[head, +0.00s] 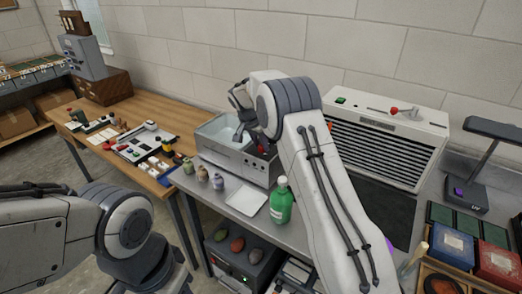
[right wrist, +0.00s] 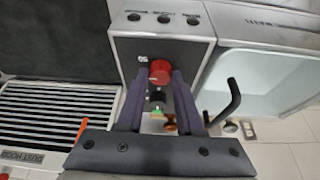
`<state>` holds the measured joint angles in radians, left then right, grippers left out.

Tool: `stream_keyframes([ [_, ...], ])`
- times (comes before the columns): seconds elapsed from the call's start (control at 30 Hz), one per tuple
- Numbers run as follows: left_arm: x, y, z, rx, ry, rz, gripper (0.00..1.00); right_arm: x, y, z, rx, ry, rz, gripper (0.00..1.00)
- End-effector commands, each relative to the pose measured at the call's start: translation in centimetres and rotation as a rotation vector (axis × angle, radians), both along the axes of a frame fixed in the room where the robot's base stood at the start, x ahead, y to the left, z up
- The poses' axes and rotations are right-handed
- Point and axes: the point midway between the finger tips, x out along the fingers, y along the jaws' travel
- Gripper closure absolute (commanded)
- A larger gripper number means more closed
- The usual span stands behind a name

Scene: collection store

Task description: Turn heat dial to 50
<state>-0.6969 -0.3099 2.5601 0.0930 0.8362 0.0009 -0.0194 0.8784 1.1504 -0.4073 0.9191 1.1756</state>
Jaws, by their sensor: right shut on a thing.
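The red heat dial (right wrist: 160,72) sits on a dark grey panel (right wrist: 188,52) of the metal basin unit (head: 230,160). My right gripper (right wrist: 160,84) has one finger on each side of the dial and is shut on it. A white marking that looks like 50 shows beside the dial; the dial's pointer cannot be made out. In the head view a bit of red shows beside my right wrist, and my arm hides most of the dial. Only links of my left arm show at the lower left; its gripper is out of view.
A slatted vent unit (head: 385,140) stands to the right. A black curved handle (right wrist: 228,102) is close to my right fingers.

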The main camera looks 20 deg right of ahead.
Motion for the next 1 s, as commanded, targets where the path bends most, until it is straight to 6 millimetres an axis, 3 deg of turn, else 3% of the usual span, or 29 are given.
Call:
stream_keyframes([
  [0.5, 0.0, 0.0, 1.1, 0.0, 0.0, 0.0, 0.5, 0.3, 0.3, 0.1, 0.003, 0.003, -0.39, 1.0],
  [1.0, 0.0, 0.0, 1.6, 0.0, 0.0, 0.001, 0.5, 0.3, 0.3, -0.1, 0.004, 0.003, -0.495, 1.0],
])
